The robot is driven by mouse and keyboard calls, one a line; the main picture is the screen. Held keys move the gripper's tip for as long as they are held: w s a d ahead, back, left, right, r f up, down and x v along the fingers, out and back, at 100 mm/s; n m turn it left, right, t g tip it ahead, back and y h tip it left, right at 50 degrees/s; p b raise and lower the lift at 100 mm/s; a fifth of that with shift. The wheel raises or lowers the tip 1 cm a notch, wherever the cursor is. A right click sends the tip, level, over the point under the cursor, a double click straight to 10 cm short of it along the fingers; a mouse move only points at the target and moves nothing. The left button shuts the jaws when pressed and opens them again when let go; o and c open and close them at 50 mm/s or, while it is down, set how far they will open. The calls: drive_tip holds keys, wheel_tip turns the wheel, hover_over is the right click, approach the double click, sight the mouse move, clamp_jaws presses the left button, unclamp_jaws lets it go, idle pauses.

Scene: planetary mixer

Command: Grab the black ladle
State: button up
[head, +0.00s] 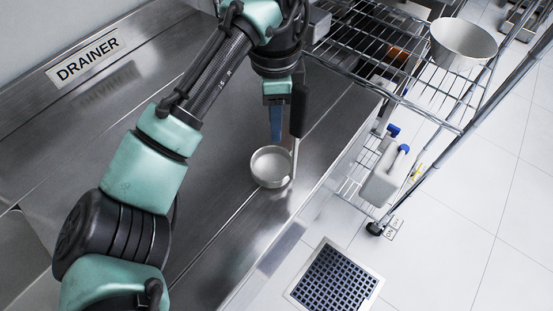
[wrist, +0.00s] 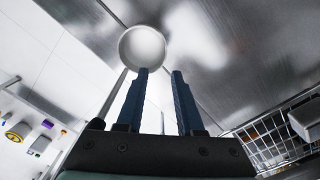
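The ladle has a black handle (head: 299,110) and a round metal bowl (head: 270,167). It stands upright at the steel counter, bowl low and handle up. My gripper (head: 276,140) points down with blue fingers, just left of the handle in the head view and above the bowl. In the wrist view, my gripper (wrist: 160,72) has its two fingers apart with no handle between them. The ladle bowl (wrist: 143,47) shows beyond the fingertips there, and its thin shaft (wrist: 114,95) runs outside the left finger. Whether a finger touches the ladle cannot be told.
The steel counter (head: 225,165) is largely clear, with a DRAINER label (head: 88,60) behind. A wire rack (head: 375,45) stands right of my gripper, holding a metal bowl (head: 462,45). White jugs (head: 383,175) and a floor drain (head: 335,277) are lower right.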

sight(276, 158)
drive_tip(key=f, duration=0.9)
drive_tip(key=shift+w+f, duration=0.1)
drive_tip(key=shift+w, duration=0.2)
drive_tip(key=shift+c, duration=0.2)
clamp_jaws()
idle(0.9)
